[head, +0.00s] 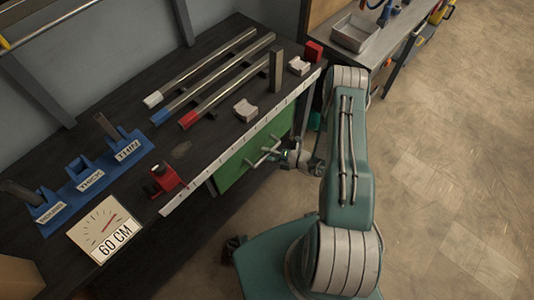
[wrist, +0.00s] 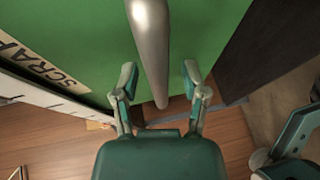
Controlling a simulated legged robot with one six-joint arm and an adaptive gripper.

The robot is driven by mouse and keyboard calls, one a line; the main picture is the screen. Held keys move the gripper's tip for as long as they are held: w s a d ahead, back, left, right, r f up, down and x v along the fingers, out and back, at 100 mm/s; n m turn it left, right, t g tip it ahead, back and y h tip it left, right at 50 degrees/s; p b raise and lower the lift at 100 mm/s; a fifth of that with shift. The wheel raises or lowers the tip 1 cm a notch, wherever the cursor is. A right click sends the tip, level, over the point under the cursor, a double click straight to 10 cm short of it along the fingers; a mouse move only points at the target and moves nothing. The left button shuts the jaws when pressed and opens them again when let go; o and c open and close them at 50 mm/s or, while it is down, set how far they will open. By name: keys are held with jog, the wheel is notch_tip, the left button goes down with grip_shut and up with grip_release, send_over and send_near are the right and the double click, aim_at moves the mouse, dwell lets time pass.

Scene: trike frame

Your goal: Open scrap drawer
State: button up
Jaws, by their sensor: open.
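The scrap drawer (head: 241,163) has a green front under the dark workbench. In the wrist view its green face (wrist: 85,35) fills the top, with a "SCRAP" label (wrist: 45,65) at the left. A grey metal bar handle (wrist: 150,50) crosses this view from the top centre down between my fingers. The handle (head: 262,153) also shows in the head view, near my gripper (head: 280,155). In the wrist view my gripper (wrist: 158,92) is open, with one finger on each side of the handle's end. I cannot tell whether either finger touches it. The drawer looks closed in the head view.
A white ruler strip (head: 240,140) runs along the bench's front edge. Several metal tubes (head: 215,75), a red clamp (head: 165,180), a blue holder (head: 95,175) and a "60 CM" dial sign (head: 105,230) stand on the bench. The floor (head: 450,170) at the right is clear.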

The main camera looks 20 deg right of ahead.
grip_shut()
jog(key=shift+s+d, duration=0.1)
jog(key=s+d, duration=0.6)
jog(key=s, duration=0.5)
jog(key=s+d, duration=0.7)
jog(key=s, duration=0.4)
jog(key=shift+s, duration=0.15)
grip_release()
